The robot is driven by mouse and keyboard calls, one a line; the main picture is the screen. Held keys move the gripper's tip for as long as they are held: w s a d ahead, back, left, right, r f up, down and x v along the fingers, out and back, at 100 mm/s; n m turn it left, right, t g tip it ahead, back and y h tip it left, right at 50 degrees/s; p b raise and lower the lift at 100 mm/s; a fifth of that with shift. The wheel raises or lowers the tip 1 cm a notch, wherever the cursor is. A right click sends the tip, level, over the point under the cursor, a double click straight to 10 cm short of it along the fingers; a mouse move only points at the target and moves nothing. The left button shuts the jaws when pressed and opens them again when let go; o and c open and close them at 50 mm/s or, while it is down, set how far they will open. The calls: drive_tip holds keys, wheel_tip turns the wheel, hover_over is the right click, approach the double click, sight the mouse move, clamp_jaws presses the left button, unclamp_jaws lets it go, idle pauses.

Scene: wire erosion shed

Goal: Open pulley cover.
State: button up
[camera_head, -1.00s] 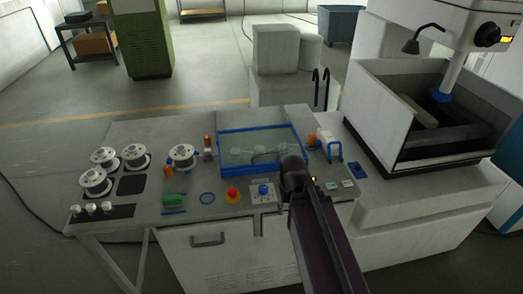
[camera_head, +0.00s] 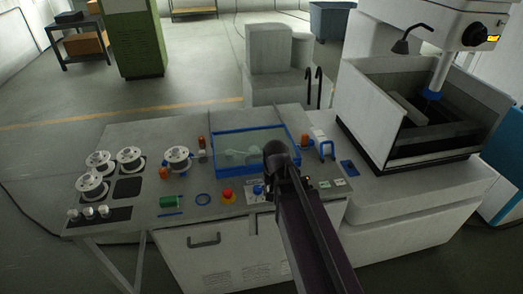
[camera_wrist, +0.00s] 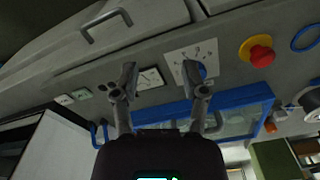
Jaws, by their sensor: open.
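The pulley cover (camera_head: 228,147) is a clear pane in a blue frame, lying over pale rounded pulleys on the grey bench in the head view. It appears closed. In the wrist view its blue frame (camera_wrist: 240,100) crosses behind my gripper, partly hidden by it. My gripper (camera_wrist: 160,76) is open, with its two fingers apart and nothing between them. In the head view, my dark arm covers the cover's right front corner and hides the fingers. I cannot tell whether they touch the cover.
A red emergency button (camera_head: 228,196) and a blue knob (camera_head: 258,189) sit on the panel in front of the cover. White spools (camera_head: 92,186) stand at left. A white machine tank (camera_head: 400,115) rises at far right.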

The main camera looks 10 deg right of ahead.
sight(261, 155)
drive_tip(key=w+r+m+t+p, duration=0.1)
drive_tip(key=w+r+m+p, duration=0.3)
drive_tip(key=w+m, duration=0.3)
drive_tip(key=w+r+m+p, duration=0.5)
drive_tip(key=w+r+m, duration=0.2)
drive_tip(key=w, duration=0.6)
drive_tip(key=shift+w+d+t+p, duration=0.2)
drive_tip(key=shift+w+t+p, duration=0.1)
drive_tip(key=shift+w+t, duration=0.1)
drive_tip(key=shift+f, duration=0.3)
drive_tip(key=w+f+b, duration=0.1)
drive_tip(key=f+b, duration=0.7)
drive_tip(key=b, duration=0.1)
drive_tip(key=w+f+b, duration=0.1)
drive_tip(key=f+b, duration=0.3)
drive_tip(key=f, duration=0.1)
drive_tip(key=shift+w+b, duration=0.3)
clamp_jaws()
